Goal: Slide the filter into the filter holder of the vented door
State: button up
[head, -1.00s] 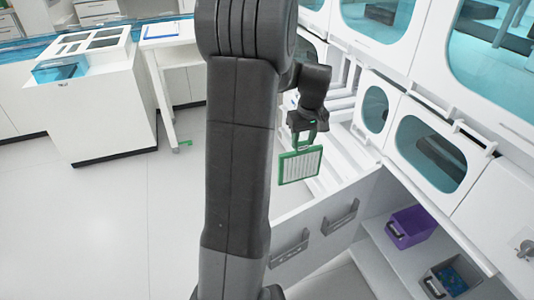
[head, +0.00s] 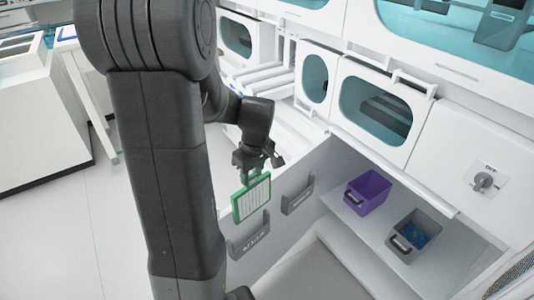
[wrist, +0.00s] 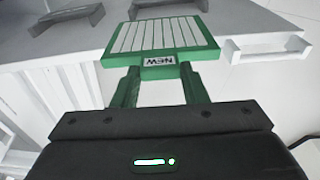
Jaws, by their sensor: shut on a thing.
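The filter (head: 251,201) is a flat panel with a green frame and pale slats. My gripper (head: 253,172) is shut on its green handle, and it hangs below the jaws. In the wrist view the filter (wrist: 160,36) shows a "NEW" label at its handle edge. The open grey door (head: 325,180) carries two dark U-shaped holders: a right one (head: 298,196) and a left, nearer one (head: 249,236). Their labels are too small to read. The filter is in front of the door, above the left holder in the picture; I cannot tell whether they touch.
A purple bin (head: 368,191) and a grey bin (head: 412,236) with blue contents stand on the shelf right of the door. White cabinets with teal windows (head: 375,108) rise behind. A knob (head: 482,181) is at the right. Open floor lies at the left.

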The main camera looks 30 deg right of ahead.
aim_at(248, 189)
jog(key=shift+s+a+f, duration=0.2)
jog(key=shift+a+f, duration=0.85)
jog(key=shift+f, duration=0.05)
jog(key=shift+f+b, duration=1.7)
jog(key=shift+f, duration=0.3)
jog(key=shift+f+b, duration=0.3)
jog(key=shift+b, duration=0.05)
jog(key=shift+f+b, duration=1.05)
jog(key=shift+f, duration=0.35)
jog(key=shift+f+b, duration=0.6)
jog(key=shift+f, duration=0.2)
jog(key=shift+f+b, duration=0.6)
jog(key=shift+f, duration=0.15)
